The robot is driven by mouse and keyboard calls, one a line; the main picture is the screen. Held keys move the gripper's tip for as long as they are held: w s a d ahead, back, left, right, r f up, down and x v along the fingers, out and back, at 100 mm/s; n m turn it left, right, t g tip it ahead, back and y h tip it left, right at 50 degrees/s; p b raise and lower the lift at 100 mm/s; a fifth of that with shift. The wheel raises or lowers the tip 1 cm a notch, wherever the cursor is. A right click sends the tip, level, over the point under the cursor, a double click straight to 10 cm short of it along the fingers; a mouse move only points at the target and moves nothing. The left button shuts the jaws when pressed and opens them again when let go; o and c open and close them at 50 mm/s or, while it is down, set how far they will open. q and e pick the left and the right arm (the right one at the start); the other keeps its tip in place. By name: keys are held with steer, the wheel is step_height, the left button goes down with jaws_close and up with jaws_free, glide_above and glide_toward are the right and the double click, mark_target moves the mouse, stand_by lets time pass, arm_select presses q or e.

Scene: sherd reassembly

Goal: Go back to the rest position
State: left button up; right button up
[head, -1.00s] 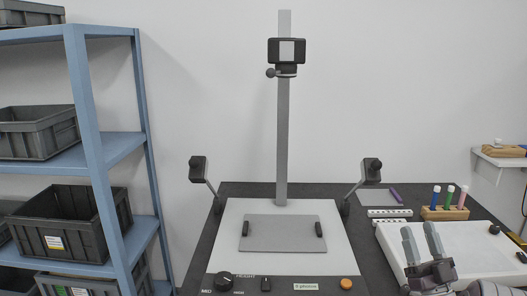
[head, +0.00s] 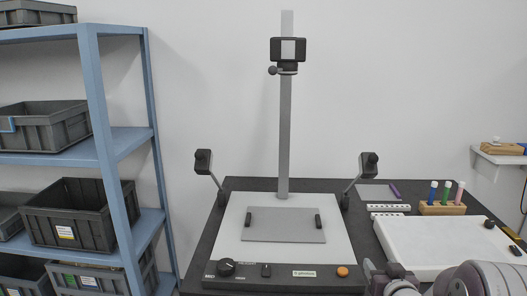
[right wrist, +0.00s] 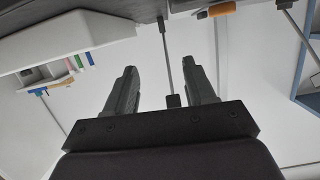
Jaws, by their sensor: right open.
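My right gripper (head: 384,274) is at the bottom edge of the head view, right of the copy stand's front panel, with my pale arm links beside it. It is partly cut off there. In the right wrist view its two dark fingers (right wrist: 161,80) stand well apart with nothing between them, so it is open and empty. The wrist picture is tilted and shows the bench from below. My left gripper is in neither view.
A copy stand (head: 340,240) with a grey plate (head: 285,236) stands mid-bench. A white padded board (head: 440,250) lies right of it, behind my right arm. Marker pens in a wooden block (head: 442,209) stand behind the board. A blue shelf (head: 105,150) with grey bins is at left.

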steer(key=s+a+f+g, duration=0.3)
steer(key=s+g, duration=0.2)
steer(key=s, duration=0.4)
steer(key=s+a+f+n+g+p, duration=0.1)
steer(key=s+a+f+g, duration=0.25)
steer(key=s, duration=0.55)
steer(key=s+a+f+g, duration=0.2)
steer(key=s+a+g, duration=0.25)
steer(key=s, duration=0.45)
step_height(320, 180, up, 24)
steer(key=d+p, duration=0.1)
steer(key=p, duration=2.3)
steer(key=shift+w+f+g+y, duration=0.15)
steer(key=shift+w+g+y, duration=0.15)
steer(key=shift+y, duration=0.1)
